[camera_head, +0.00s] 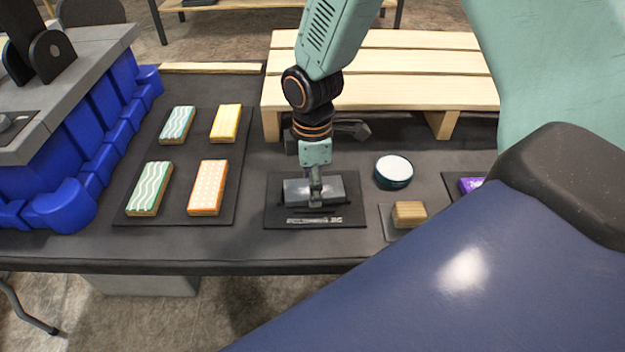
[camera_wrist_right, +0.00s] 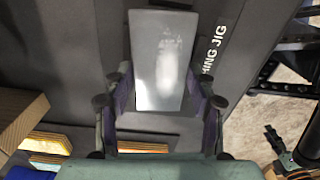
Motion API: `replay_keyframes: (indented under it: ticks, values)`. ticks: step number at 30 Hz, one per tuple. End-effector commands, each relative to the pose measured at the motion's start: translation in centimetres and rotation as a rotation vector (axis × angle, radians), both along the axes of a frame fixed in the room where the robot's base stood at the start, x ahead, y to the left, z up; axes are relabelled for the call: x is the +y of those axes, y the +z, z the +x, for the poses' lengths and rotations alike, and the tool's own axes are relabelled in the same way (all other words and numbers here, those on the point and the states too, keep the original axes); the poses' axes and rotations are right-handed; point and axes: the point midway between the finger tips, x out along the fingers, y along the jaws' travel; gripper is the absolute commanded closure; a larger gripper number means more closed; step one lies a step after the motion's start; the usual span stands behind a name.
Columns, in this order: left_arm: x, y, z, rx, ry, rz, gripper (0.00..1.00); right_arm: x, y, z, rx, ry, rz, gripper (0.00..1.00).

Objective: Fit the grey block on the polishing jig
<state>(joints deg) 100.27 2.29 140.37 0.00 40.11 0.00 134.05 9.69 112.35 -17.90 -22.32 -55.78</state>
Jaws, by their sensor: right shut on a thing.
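The grey block (camera_head: 330,186) is over the black polishing jig plate (camera_head: 275,217), whose white lettering shows along its front edge. My right gripper (camera_head: 315,192) comes down from above and is shut on the block around its middle. In the right wrist view the grey block (camera_wrist_right: 160,62) lies between the two fingers of my right gripper (camera_wrist_right: 160,103), and part of the jig's lettering shows beside it. I cannot tell whether the block rests fully on the jig. My left gripper is not in view.
Several patterned blocks (camera_head: 149,188) lie on a dark mat to the left, beside a blue bin rack (camera_head: 105,110). A round white-topped tin (camera_head: 394,170) and a wooden block (camera_head: 409,214) stand right of the jig. A wooden pallet (camera_head: 400,88) is behind.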

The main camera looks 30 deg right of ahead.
Motion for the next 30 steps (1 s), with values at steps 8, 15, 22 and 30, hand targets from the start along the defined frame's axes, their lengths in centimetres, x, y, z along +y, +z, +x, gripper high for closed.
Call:
replay_keyframes:
  ticks: [8, 15, 22, 30]
  values:
    - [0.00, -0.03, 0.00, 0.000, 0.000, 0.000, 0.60, 0.00, -0.12, 0.03, -0.001, 0.000, 0.000, 0.81]
    - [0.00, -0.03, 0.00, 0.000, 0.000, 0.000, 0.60, 0.00, -0.12, 0.02, -0.001, 0.000, 0.000, 0.29]
    - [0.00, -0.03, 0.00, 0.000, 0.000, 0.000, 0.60, 0.00, -0.13, 0.01, 0.000, 0.000, 0.000, 0.17]
    - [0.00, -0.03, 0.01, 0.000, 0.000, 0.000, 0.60, 0.00, 0.10, 0.01, -0.001, 0.000, 0.000, 0.17]
